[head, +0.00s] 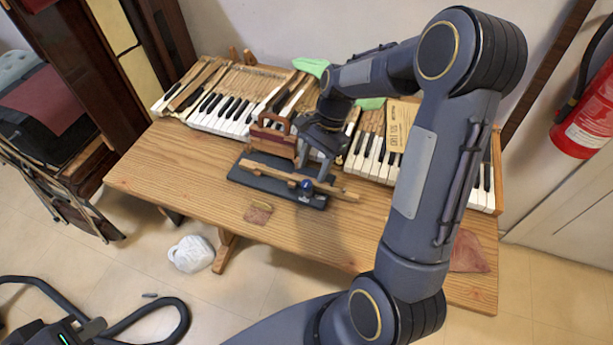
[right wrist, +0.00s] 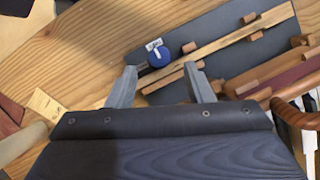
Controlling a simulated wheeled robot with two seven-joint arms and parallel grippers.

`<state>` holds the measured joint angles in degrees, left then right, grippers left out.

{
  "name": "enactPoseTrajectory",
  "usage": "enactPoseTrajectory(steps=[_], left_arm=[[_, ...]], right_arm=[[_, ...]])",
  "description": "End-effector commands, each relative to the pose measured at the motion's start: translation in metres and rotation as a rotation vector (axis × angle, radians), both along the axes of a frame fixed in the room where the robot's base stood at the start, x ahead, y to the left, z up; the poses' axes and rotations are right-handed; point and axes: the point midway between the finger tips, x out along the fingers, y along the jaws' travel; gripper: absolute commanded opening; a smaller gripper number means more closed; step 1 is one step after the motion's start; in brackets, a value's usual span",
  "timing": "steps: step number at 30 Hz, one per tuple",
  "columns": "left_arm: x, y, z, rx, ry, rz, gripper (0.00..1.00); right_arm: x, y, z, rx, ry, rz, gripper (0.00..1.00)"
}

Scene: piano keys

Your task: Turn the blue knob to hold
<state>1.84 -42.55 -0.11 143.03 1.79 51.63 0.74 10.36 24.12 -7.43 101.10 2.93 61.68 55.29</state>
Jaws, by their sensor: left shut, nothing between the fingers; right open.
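The blue knob (head: 306,184) sits on a dark flat board (head: 262,184) with wooden strips, on the wooden table. In the right wrist view the knob (right wrist: 158,56) is round, with a small white label (right wrist: 153,44) at its far side; I cannot read its text. My right gripper (head: 318,172) is open above the board near the knob. In the right wrist view its fingertips (right wrist: 160,72) stand apart on either side of the knob, slightly short of it. Whether they are level with it or touching it I cannot tell.
A reddish-brown wooden piece with a handle (head: 273,140) stands behind the board, close to my gripper. Piano keys (head: 222,115) line the table's back. A card (head: 400,122) and green cloth (head: 312,67) lie there. The table's front left (head: 180,175) is clear.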

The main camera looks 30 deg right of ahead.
Motion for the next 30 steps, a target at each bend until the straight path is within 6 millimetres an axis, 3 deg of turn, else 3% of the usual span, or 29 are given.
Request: enactPoseTrajectory(steps=[7, 18, 28, 30], left_arm=[[0.000, 0.000, 0.000, 0.000, 0.000, 0.000, 0.00], [0.000, 0.000, 0.000, 0.000, 0.000, 0.000, 0.00], [0.000, 0.000, 0.000, 0.000, 0.000, 0.000, 0.00], [0.000, 0.000, 0.000, 0.000, 0.000, 0.000, 0.00]], right_arm=[[-0.005, 0.012, -0.031, 0.000, 0.002, 0.001, 0.47], [-0.005, 0.014, -0.037, 0.000, -0.001, 0.001, 0.47], [-0.005, 0.014, -0.036, -0.001, -0.002, 0.001, 0.04], [-0.005, 0.014, -0.036, -0.001, -0.002, 0.001, 0.03]])
